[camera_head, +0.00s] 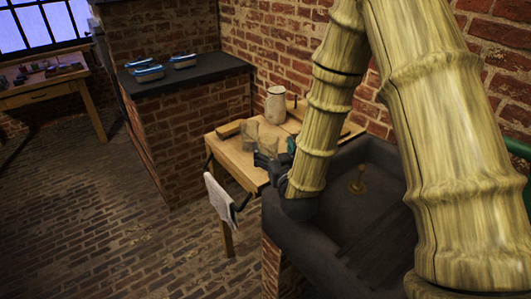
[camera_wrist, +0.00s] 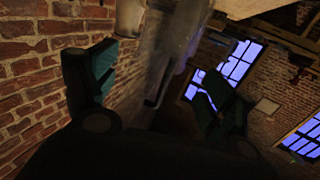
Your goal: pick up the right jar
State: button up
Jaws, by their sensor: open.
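Two glassy, see-through jars stand side by side on the wooden table in the head view: the left jar (camera_head: 250,131) and the right jar (camera_head: 269,143). My gripper (camera_head: 276,155) is at the table's near edge, close to the right jar and partly covering its lower part. In the wrist view my gripper (camera_wrist: 155,88) is open, with dark and teal fingers to either side. A blurred, see-through jar (camera_wrist: 172,45) shows ahead between the fingers, apparently the right jar. I cannot tell whether any finger touches it.
A pale pitcher (camera_head: 275,106) stands behind the jars, and a wooden block (camera_head: 229,130) lies to their left. A dark sink (camera_head: 372,160) adjoins the table (camera_head: 228,152) on the right. A white cloth (camera_head: 219,197) hangs in front. A brick wall (camera_wrist: 30,70) is close on the left.

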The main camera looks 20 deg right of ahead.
jog(key=shift+w+d+f+p, duration=0.1)
jog(key=shift+w+p, duration=0.3)
jog(key=shift+w, duration=1)
jog(key=shift+w+d+f+p, duration=0.1)
jog(key=shift+w+p, duration=0.25)
jog(key=shift+w, duration=1.05)
jog(key=shift+a, duration=0.1)
jog(key=c, duration=1.5)
